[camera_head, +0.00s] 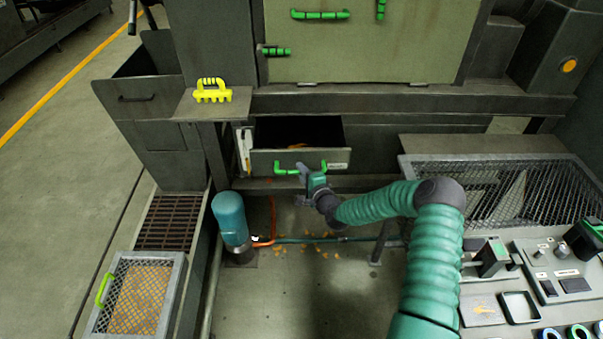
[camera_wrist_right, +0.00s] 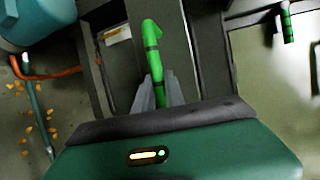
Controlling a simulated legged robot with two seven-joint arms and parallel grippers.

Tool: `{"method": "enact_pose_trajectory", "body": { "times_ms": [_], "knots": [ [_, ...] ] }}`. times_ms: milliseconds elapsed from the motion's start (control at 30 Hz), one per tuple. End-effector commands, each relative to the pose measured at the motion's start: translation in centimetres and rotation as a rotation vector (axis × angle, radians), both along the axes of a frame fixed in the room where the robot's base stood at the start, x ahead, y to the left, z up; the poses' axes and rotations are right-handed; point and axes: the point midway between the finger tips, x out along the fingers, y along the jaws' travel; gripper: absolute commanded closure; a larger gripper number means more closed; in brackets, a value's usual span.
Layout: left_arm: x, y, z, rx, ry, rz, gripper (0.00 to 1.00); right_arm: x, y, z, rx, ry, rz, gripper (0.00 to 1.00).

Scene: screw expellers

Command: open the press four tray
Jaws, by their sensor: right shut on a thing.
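The press tray (camera_head: 262,162) is a grey metal drawer low in the press front in the head view. It stands partly pulled out, with a dark inside showing. Its green bar handle (camera_head: 287,171) runs along the front face. My right gripper (camera_head: 306,170) is shut on the handle near its right part. In the right wrist view the green handle (camera_wrist_right: 152,45) stands between the two grey fingers of my gripper (camera_wrist_right: 158,92). My left gripper is not in view.
A teal cylinder (camera_head: 231,220) stands left of my right arm, with an orange hose (camera_head: 272,225) beside it. A mesh-covered bin (camera_head: 500,190) and control panel (camera_head: 560,275) are at the right.

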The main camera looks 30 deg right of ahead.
Motion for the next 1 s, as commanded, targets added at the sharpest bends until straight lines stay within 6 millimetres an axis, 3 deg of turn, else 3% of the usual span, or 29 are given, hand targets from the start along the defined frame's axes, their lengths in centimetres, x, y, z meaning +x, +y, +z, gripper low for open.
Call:
{"method": "enact_pose_trajectory", "body": {
  "times_ms": [233,267,433,767,867,1000],
  "knots": [
    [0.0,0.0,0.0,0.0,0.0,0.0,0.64,0.0,0.2,-0.1,0.0,0.004,0.001,1.0],
    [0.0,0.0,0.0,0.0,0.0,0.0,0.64,0.0,0.2,-0.1,0.001,0.004,0.001,0.84],
    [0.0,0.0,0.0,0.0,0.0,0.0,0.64,-0.1,0.1,0.0,0.0,0.002,0.001,0.64],
    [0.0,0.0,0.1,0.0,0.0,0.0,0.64,-0.4,0.1,0.2,-0.001,-0.001,0.0,0.64],
    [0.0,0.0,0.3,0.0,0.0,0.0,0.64,-1.6,0.3,0.5,-0.001,0.0,0.001,0.64],
    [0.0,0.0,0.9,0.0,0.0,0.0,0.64,-5.2,0.8,1.2,0.0,0.002,0.0,0.64]
  ]
}}
